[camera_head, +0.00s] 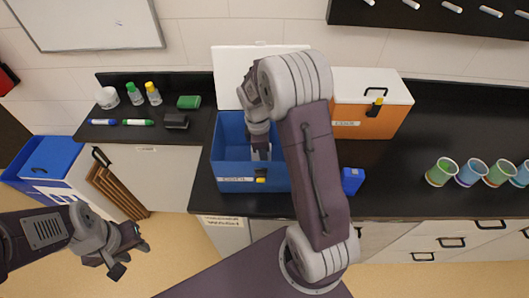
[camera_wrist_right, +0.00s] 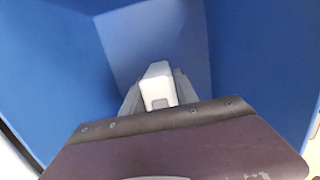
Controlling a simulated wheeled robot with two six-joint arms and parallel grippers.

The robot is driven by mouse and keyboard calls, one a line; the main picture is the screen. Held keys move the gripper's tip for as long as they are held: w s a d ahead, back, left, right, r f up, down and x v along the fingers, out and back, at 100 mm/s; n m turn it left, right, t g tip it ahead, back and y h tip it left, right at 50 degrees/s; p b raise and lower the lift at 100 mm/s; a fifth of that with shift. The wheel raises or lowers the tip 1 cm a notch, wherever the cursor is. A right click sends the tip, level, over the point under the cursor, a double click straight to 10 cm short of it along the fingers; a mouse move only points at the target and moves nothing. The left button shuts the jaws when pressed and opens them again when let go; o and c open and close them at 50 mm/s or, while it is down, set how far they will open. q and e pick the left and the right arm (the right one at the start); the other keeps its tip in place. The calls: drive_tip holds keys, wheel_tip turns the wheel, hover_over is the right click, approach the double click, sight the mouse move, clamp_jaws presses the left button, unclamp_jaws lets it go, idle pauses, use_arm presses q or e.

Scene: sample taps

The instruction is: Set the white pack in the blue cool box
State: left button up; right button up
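The blue cool box (camera_head: 222,165) stands open on the black counter, its white lid (camera_head: 228,75) raised at the back. My right arm reaches down into it. The right gripper (camera_head: 261,150) is inside the walls. In the right wrist view the white pack (camera_wrist_right: 158,84) sits between the two grey fingers, which press close to both its sides, with blue walls around it. Whether the pack touches the box floor is hard to tell. My left gripper (camera_head: 130,252) is open and empty at the lower left, away from the counter.
An orange box (camera_head: 362,122) with a white lid stands right of the blue cool box. A small blue block (camera_head: 352,181) lies near the counter's front edge. Bottles, markers and a green block (camera_head: 189,102) are at the left. Several coloured cups (camera_head: 470,172) stand at the right.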

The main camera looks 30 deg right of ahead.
drive_tip(key=shift+o, duration=1.1)
drive_tip(key=shift+r, duration=0.35)
drive_tip(key=r, duration=0.4)
drive_tip(key=a+r, duration=0.1)
drive_tip(key=r, duration=0.2)
drive_tip(key=r+p, duration=0.1)
drive_tip(key=r, duration=0.3)
drive_tip(key=shift+w+a+r, duration=0.15)
drive_tip(key=shift+w+r, duration=0.15)
drive_tip(key=shift+w, duration=0.05)
